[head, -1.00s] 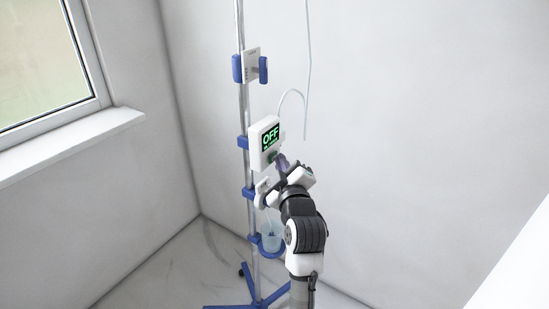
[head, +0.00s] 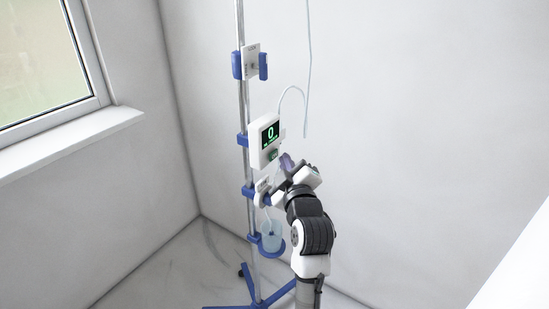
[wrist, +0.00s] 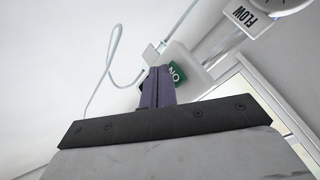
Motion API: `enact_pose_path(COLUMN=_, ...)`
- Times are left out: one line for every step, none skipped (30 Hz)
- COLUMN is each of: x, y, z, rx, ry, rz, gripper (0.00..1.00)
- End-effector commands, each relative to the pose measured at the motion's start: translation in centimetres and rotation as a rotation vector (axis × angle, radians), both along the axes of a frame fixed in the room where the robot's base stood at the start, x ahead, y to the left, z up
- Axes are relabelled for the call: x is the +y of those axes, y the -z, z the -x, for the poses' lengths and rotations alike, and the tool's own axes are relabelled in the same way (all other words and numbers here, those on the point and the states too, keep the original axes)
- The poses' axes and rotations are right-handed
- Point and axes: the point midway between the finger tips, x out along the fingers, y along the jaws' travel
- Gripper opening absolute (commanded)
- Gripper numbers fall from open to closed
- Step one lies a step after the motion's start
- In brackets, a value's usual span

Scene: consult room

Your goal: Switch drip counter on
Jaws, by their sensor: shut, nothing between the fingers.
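The drip counter (head: 256,150) is a white box clamped on the pole, and its dark screen (head: 270,133) shows a green 0 with a smaller line below. A small green switch (head: 273,155) sits under the screen. In the wrist view the green switch (wrist: 177,73) reads NO in the turned picture, partly hidden behind the fingers. My gripper (head: 286,160) is shut and empty, its purple fingertips just right of and below the switch. In the wrist view my gripper (wrist: 157,72) overlaps the switch's left side; I cannot tell whether it touches.
The metal pole (head: 241,100) carries blue clamps and a holder (head: 250,66) above. A clear cup (head: 271,238) hangs in a blue ring below. A thin tube (head: 308,60) hangs at right. A FLOW label (wrist: 243,15) shows in the wrist view. The window sill (head: 70,147) is left.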

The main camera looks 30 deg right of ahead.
Motion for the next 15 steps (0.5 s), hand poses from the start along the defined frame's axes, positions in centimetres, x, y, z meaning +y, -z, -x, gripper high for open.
enact_pose_path(x=0.0, y=-0.1, z=0.0, rx=0.000, ry=0.000, rz=0.000, gripper=0.00)
enact_pose_path(x=0.0, y=-0.1, z=0.0, rx=0.000, ry=0.000, rz=0.000, gripper=0.00)
enact_pose_path(x=0.0, y=-0.1, z=0.0, rx=0.000, ry=0.000, rz=0.000, gripper=0.00)
enact_pose_path(x=0.0, y=-0.1, z=0.0, rx=0.000, ry=0.000, rz=0.000, gripper=0.00)
enact_pose_path(x=0.0, y=-0.1, z=0.0, rx=0.000, ry=0.000, rz=0.000, gripper=0.00)
enact_pose_path(x=0.0, y=0.0, z=0.0, rx=-0.001, ry=0.001, rz=0.000, gripper=0.00)
enact_pose_path(x=-0.1, y=0.0, z=0.1, rx=-0.001, ry=0.001, rz=0.000, gripper=0.00)
enact_pose_path(x=-0.1, y=0.0, z=0.2, rx=-0.001, ry=0.002, rz=0.000, gripper=0.00)
enact_pose_path(x=-0.3, y=0.1, z=0.5, rx=-0.001, ry=0.003, rz=0.001, gripper=0.00)
enact_pose_path(x=-0.4, y=0.1, z=0.8, rx=-0.002, ry=0.003, rz=0.001, gripper=0.00)
enact_pose_path(x=-0.5, y=0.2, z=1.0, rx=-0.002, ry=0.003, rz=0.001, gripper=0.00)
enact_pose_path(x=-0.7, y=0.2, z=1.4, rx=-0.002, ry=0.003, rz=0.000, gripper=0.00)
enact_pose_path(x=-0.8, y=0.2, z=1.7, rx=-0.001, ry=0.003, rz=0.001, gripper=0.00)
enact_pose_path(x=-0.9, y=0.2, z=2.0, rx=-0.002, ry=0.002, rz=0.002, gripper=0.00)
enact_pose_path(x=-1.0, y=0.2, z=2.3, rx=-0.002, ry=0.002, rz=0.002, gripper=0.00)
